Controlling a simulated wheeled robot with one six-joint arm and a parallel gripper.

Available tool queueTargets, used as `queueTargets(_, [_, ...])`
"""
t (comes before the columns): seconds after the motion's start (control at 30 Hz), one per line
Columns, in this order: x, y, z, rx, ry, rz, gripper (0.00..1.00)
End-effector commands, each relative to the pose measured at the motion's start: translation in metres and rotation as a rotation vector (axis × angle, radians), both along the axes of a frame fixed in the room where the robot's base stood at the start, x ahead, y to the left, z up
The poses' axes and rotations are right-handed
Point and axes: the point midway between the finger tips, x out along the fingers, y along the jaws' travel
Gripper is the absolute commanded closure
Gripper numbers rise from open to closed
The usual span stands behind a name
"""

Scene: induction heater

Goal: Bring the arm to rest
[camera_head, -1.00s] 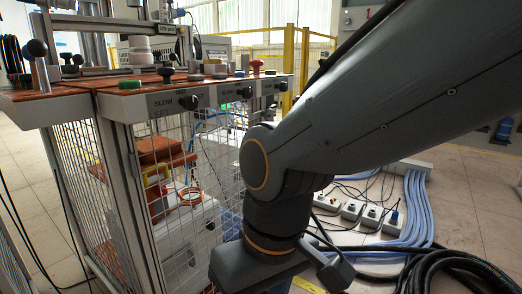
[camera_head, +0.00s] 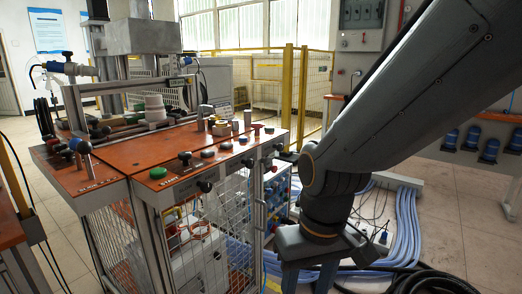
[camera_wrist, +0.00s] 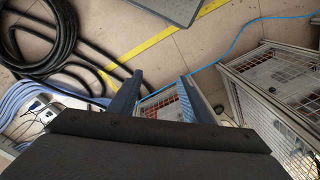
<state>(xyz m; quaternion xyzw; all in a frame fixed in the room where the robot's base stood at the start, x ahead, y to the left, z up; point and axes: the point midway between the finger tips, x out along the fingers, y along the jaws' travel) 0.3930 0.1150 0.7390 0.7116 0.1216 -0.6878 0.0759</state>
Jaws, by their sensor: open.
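My gripper (camera_wrist: 161,76) shows in the wrist view with its two fingers apart and nothing between them. It hangs over the floor, clear of any object that I can see touching it. In the head view my arm comes down from the upper right, and the gripper (camera_head: 308,280) points downward at the bottom edge. There its fingertips are cut off by the frame. It appears in front of and to the right of the caged workbench (camera_head: 150,155).
Green, black and red knobs stand on the bench's orange top. Blue hoses (camera_head: 407,225) and a coiled black cable (camera_wrist: 45,40) lie on the floor. A yellow floor line (camera_wrist: 170,35) and wire-mesh cages (camera_wrist: 280,95) are near the gripper. A yellow-post fence (camera_head: 288,80) stands behind.

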Motion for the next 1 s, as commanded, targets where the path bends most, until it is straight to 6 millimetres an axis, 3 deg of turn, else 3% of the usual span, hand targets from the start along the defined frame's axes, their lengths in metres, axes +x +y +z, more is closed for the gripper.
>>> queueTargets(0.03, [-0.002, -0.008, 0.018, -0.005, 0.003, -0.023, 0.56])
queueTargets(0.6, [-0.016, -0.088, 0.118, -0.049, 0.026, -0.224, 0.56])
queueTargets(0.8, [-0.022, -0.108, 0.139, -0.057, 0.032, -0.273, 0.56])
queueTargets(1.0, [-0.024, -0.113, 0.144, -0.061, 0.035, -0.288, 0.56])
